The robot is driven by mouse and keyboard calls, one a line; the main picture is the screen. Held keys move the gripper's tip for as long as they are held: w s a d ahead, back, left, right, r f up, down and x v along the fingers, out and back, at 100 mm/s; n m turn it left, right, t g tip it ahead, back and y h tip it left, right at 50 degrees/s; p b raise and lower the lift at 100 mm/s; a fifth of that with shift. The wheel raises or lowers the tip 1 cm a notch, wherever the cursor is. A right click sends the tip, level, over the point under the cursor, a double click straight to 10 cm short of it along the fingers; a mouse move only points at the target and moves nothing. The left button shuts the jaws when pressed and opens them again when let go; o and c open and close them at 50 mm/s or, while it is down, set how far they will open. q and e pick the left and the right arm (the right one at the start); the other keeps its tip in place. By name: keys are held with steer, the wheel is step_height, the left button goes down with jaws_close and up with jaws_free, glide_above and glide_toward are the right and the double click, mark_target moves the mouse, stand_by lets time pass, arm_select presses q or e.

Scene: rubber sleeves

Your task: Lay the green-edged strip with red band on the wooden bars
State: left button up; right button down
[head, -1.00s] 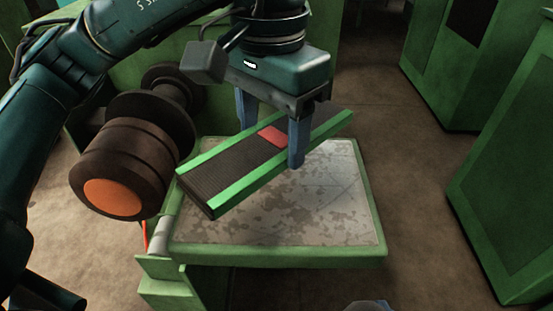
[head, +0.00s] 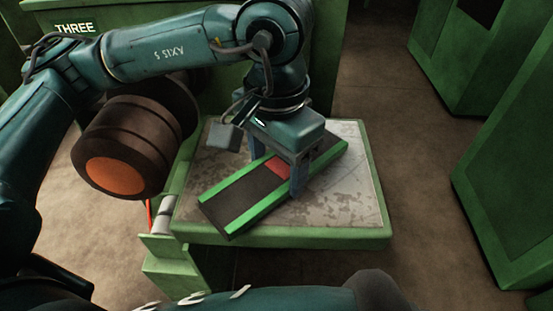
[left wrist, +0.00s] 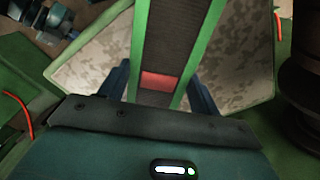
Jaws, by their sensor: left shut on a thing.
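The green-edged strip with a red band (head: 245,198) is dark and ribbed between two green edges. It lies slantwise over the grey table top, and I cannot tell whether it touches it. My left gripper (head: 276,174) is shut across the strip's width near the red band, one finger on each side. In the left wrist view the strip (left wrist: 170,45) runs lengthwise between the fingers (left wrist: 160,88). I see no wooden bars in either view. My right gripper is not in view.
The green-rimmed table (head: 345,200) has a mottled grey top, bare around the strip. A large dark roller with an orange end (head: 115,175) stands at its left. Green cabinets (head: 505,180) stand at the right, with brown floor between.

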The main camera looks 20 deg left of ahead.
arm_select(q)
steer(key=shift+f+b, duration=0.15)
steer(key=shift+b, duration=0.15)
steer(key=o, duration=1)
